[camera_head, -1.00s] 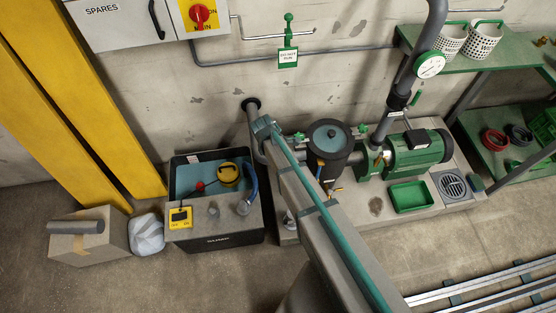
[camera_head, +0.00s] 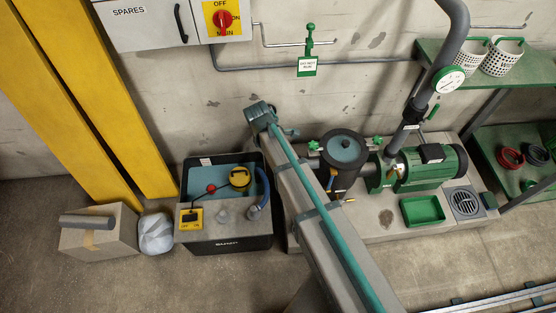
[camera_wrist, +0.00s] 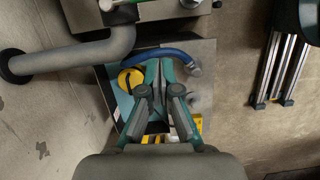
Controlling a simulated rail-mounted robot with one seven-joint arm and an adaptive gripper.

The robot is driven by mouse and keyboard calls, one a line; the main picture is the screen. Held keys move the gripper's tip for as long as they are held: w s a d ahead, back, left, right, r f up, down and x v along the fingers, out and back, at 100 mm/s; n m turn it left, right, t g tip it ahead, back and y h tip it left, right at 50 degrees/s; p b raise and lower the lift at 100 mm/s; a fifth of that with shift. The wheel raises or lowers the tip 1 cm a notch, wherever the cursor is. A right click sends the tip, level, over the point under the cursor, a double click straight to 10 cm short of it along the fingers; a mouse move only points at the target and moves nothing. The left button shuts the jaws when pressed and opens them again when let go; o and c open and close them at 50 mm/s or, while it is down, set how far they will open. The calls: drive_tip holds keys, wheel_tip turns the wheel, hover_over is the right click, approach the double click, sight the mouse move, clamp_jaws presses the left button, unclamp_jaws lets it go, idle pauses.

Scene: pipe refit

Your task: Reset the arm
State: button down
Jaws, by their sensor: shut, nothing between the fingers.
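My gripper (camera_wrist: 160,75) shows in the wrist view with its two fingers together and nothing between them. It hangs above the black tub (camera_head: 228,243), which holds a teal interior, a yellow round device (camera_head: 240,177) and a blue hose (camera_head: 262,188). The same yellow device (camera_wrist: 131,78) and blue hose (camera_wrist: 170,55) show around the fingers in the wrist view. In the head view my arm runs diagonally up from the bottom, and the fingers are hidden or cannot be made out.
A pump with a green motor (camera_head: 432,168) and a dark filter pot (camera_head: 343,155) stand right of my arm. A green tray (camera_head: 422,210) lies before them. A cardboard box (camera_head: 98,238) and a pale bag (camera_head: 156,234) sit left of the tub. Metal rails (camera_head: 500,302) lie lower right.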

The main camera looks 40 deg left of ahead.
drive_tip(key=shift+r, duration=0.25)
drive_tip(key=shift+m, duration=0.3)
drive_tip(key=s+d+f+m+g, duration=0.15)
drive_tip(key=d+f+m, duration=0.4)
drive_tip(key=d, duration=0.55)
drive_tip(key=s+d+f+m+g+p, duration=0.15)
drive_tip(key=d+f+m, duration=0.4)
drive_tip(key=d, duration=0.55)
drive_tip(key=s+d+f+m+g, duration=0.15)
drive_tip(key=d+f+m, duration=0.4)
drive_tip(key=d, duration=0.55)
drive_tip(key=s+d+f+m+g+y, duration=0.2)
drive_tip(key=s+d+m, duration=0.6)
drive_tip(key=s+d, duration=1)
drive_tip(key=d+f+g+p, duration=0.1)
drive_tip(key=d+g, duration=0.1)
drive_tip(key=d, duration=0.1)
drive_tip(key=shift+f, duration=0.4)
